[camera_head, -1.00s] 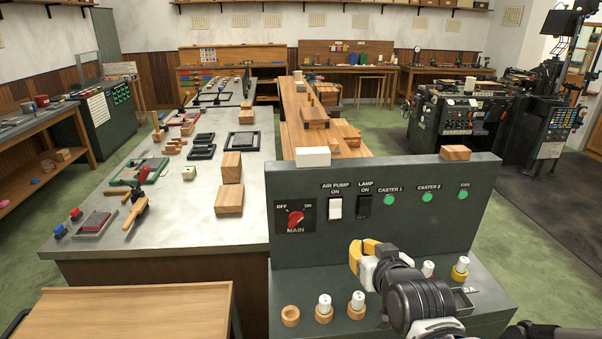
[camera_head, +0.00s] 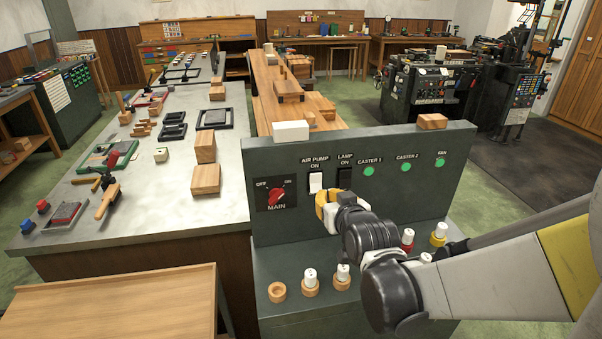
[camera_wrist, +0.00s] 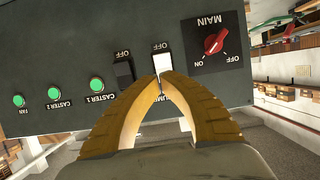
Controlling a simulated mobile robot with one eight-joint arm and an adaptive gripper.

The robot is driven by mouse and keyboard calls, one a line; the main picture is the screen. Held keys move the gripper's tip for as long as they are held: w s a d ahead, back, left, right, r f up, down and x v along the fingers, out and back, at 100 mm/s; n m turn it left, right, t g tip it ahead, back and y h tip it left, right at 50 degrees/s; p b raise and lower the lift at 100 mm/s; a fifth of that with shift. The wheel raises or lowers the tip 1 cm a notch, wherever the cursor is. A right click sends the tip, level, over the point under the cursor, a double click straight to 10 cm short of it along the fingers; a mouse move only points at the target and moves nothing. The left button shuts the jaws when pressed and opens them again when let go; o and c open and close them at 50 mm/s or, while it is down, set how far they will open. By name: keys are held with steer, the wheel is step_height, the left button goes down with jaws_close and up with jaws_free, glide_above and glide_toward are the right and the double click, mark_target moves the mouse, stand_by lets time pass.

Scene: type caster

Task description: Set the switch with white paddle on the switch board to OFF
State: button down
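The switch board (camera_head: 400,160) stands upright and dark green. Its switch with the white paddle (camera_head: 316,182) sits under the "AIR PUMP ON" label. The white paddle also shows upside down in the wrist view (camera_wrist: 164,61), with OFF on its lower side on the board. My gripper (camera_head: 326,208) has yellow fingers and is just below and in front of this paddle. In the wrist view my gripper's fingertips (camera_wrist: 161,78) are together at the paddle's near edge, partly covering it. Contact cannot be told. Nothing is visibly held.
A black lamp paddle (camera_head: 344,178) is close on the right, and the red MAIN knob (camera_head: 276,196) on the left. Green lamps (camera_head: 404,167) line the board's right. Wooden rings with white-topped pegs (camera_head: 311,281) stand on the ledge below. A white block (camera_head: 291,131) lies on top.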

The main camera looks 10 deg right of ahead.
mark_target(318, 185)
steer(key=b+x, duration=0.2)
steer(key=x, duration=0.6)
